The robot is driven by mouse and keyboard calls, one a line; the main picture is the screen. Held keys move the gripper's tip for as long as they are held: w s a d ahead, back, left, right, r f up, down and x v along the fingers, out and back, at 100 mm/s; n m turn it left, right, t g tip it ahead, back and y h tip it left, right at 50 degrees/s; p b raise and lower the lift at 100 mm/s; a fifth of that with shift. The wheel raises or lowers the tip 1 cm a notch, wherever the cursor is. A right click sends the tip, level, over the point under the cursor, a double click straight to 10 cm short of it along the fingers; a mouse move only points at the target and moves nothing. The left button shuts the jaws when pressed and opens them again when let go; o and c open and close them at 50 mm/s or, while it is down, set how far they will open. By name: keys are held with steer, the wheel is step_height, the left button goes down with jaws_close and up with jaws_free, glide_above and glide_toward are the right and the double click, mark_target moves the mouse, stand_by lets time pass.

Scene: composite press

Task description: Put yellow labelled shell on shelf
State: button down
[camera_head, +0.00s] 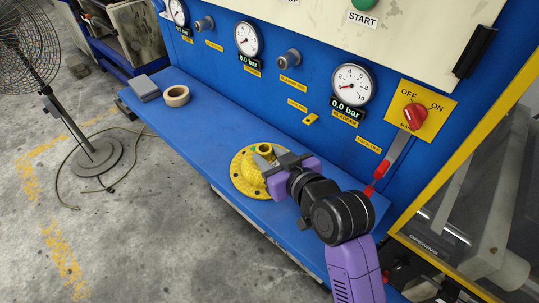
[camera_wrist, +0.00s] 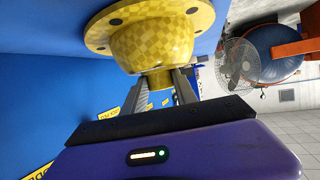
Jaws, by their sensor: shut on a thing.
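The yellow shell (camera_head: 243,178) is a flanged, domed piece with a short neck on top. In the head view it is at the blue shelf (camera_head: 205,125), near the front edge, flange down. I cannot tell for sure whether the flange touches the shelf. My gripper (camera_head: 268,163) reaches it from the right and is shut on its neck. In the wrist view the shell (camera_wrist: 165,40) fills the top middle, and the gripper's two fingers (camera_wrist: 170,88) stand on either side of the neck (camera_wrist: 157,80). No label shows clearly on the shell.
A tape roll (camera_head: 176,96) and a grey block (camera_head: 145,88) lie at the shelf's far left end. Gauges (camera_head: 352,85) and a red switch (camera_head: 414,116) are on the blue panel behind. A red-handled lever (camera_head: 382,168) is close right of my arm. A fan (camera_head: 90,150) stands on the floor.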

steer(key=shift+f, duration=0.15)
steer(key=c, duration=1)
jaws_free()
steer(key=shift+o, duration=0.2)
steer(key=shift+r, duration=0.3)
steer(key=shift+s+d, duration=0.25)
steer(key=shift+s, duration=0.1)
steer(key=b+v, duration=0.1)
steer(key=v, duration=1)
steer(key=shift+b, duration=0.3)
